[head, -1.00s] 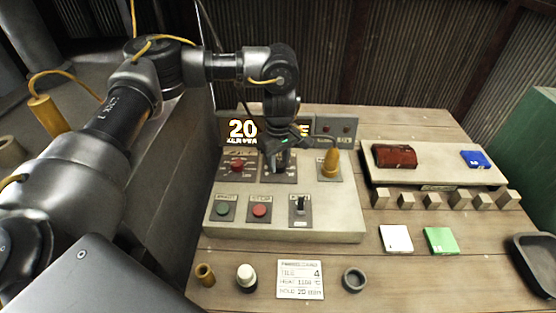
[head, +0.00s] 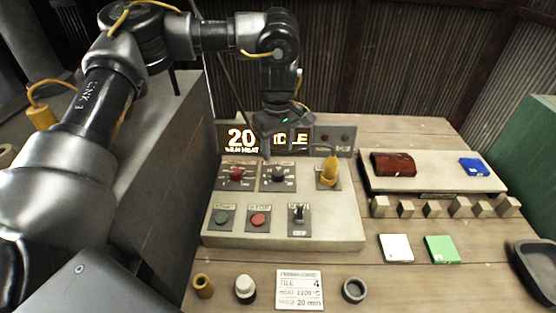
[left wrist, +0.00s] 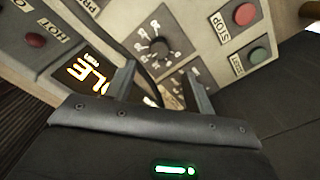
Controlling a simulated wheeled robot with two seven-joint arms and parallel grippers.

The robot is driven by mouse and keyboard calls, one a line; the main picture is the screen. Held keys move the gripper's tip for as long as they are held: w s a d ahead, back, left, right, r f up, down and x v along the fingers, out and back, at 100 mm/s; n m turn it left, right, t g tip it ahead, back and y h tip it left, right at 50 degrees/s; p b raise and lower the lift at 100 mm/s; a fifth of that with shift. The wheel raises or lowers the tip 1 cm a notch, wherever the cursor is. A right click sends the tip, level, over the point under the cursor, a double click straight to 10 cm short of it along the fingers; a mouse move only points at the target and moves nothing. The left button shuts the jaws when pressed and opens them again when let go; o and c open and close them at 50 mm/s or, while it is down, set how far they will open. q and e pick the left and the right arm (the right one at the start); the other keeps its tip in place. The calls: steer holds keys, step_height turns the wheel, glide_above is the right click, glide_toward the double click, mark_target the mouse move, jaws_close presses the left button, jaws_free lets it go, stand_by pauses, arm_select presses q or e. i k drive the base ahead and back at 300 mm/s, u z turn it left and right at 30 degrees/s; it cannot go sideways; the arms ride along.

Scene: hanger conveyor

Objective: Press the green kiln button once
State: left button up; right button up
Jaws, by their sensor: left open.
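The green kiln button (head: 224,217) sits at the front left of the control panel (head: 333,229), beside the red stop button (head: 259,220). In the left wrist view the green button (left wrist: 258,55) is at the right edge, below the red stop button (left wrist: 245,14). My left gripper (head: 268,150) hangs above the back of the panel, in front of the lit display (head: 240,138), apart from the green button. In the left wrist view its two fingers (left wrist: 160,85) are spread, with nothing between them. My right gripper is not in view.
The panel also carries a red knob (head: 236,174), a grey dial (head: 279,173), a yellow-handled lever (head: 329,172) and a key switch (head: 299,213). A card (head: 299,289) lies in front. A raised board (head: 434,178) holds a red-brown tile (head: 394,164) and a blue one (head: 474,167).

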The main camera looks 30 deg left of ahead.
mark_target(221, 218)
steer(key=k, duration=2)
